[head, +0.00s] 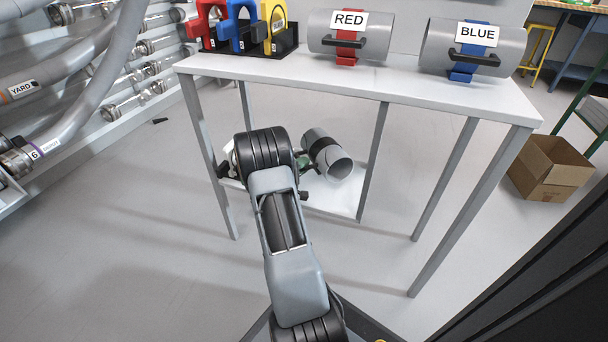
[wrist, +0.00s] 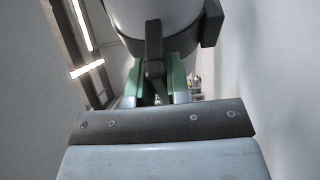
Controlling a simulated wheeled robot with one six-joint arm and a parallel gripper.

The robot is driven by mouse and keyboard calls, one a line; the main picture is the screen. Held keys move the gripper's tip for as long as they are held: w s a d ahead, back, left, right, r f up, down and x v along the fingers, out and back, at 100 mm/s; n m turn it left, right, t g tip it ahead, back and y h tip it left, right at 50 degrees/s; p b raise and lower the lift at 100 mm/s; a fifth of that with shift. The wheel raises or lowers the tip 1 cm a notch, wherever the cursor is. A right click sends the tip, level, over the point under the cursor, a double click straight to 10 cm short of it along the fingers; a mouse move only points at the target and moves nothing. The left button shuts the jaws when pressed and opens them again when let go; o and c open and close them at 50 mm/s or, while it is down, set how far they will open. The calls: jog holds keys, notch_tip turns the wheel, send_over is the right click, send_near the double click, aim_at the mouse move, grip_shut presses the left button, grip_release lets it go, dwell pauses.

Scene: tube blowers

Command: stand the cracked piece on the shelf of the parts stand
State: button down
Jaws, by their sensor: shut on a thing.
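The parts stand (head: 440,88) is a light grey table with a low white shelf (head: 335,203) between its legs. A short grey tube piece (head: 333,165) with a dark band, apparently the cracked piece, shows over that shelf in the head view. One open end faces down and right; no crack is visible. My gripper (head: 303,163) reaches in under the tabletop, largely behind my arm. In the wrist view, the green fingers of my gripper (wrist: 156,78) are shut on the dark handle of the grey piece (wrist: 160,14). I cannot tell whether the piece touches the shelf.
On the tabletop stand the RED tube (head: 322,42), the BLUE tube (head: 435,55) and a black rack (head: 285,44) with red, blue and yellow tools. The stand's legs (head: 375,160) flank my arm. A cardboard box (head: 550,170) sits on the right floor. The left floor is mostly clear.

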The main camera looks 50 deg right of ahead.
jog(key=shift+d+f+b, duration=0.2)
jog(key=shift+f+b, duration=0.4)
jog(key=shift+f, duration=1.25)
jog(key=c, duration=1.1)
grip_release()
jog(key=shift+s, duration=0.1)
